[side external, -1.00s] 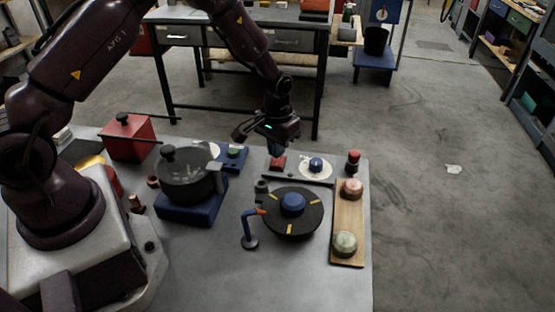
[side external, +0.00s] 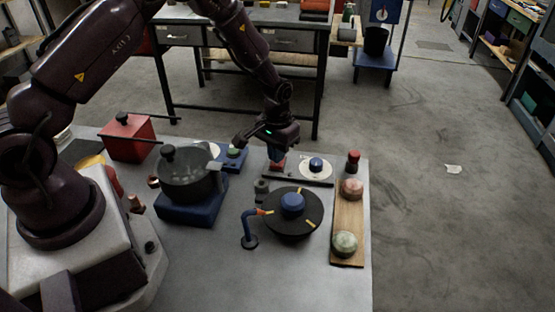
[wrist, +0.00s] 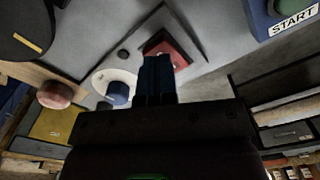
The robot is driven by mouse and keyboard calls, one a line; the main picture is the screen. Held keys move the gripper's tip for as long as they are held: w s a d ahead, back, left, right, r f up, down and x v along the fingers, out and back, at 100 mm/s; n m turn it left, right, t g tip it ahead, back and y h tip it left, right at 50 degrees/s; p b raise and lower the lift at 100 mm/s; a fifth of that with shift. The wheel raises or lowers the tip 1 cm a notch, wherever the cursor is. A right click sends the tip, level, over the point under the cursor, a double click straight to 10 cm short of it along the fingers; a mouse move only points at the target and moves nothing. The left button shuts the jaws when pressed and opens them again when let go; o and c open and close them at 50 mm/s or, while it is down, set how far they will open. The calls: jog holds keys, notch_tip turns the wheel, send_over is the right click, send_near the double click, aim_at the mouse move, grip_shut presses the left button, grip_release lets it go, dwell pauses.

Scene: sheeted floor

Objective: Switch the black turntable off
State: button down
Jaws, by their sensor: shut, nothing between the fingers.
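The black turntable (side external: 292,229) lies on the grey table, with a blue hub (side external: 292,204) and yellow marks. Its edge shows at the top left of the wrist view (wrist: 22,28). Behind it is a dark panel (side external: 298,176) with a red switch (side external: 277,167) and a white dial bearing a blue knob (side external: 316,164). My gripper (side external: 278,154) is shut and empty, pointing down at the red switch. In the wrist view the fingertips (wrist: 157,65) overlap the red switch plate (wrist: 180,52) and hide part of it; I cannot tell whether they touch.
A blue lamp-like arm (side external: 247,228) stands beside the turntable's left edge. A wooden board (side external: 348,216) with round knobs is at its right. A dark pot (side external: 188,178) on a blue base and a red box (side external: 128,138) are at left. The table front is clear.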

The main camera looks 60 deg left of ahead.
jog(key=shift+f, duration=0.7)
dwell(0.3)
jog(key=shift+r, duration=3.55)
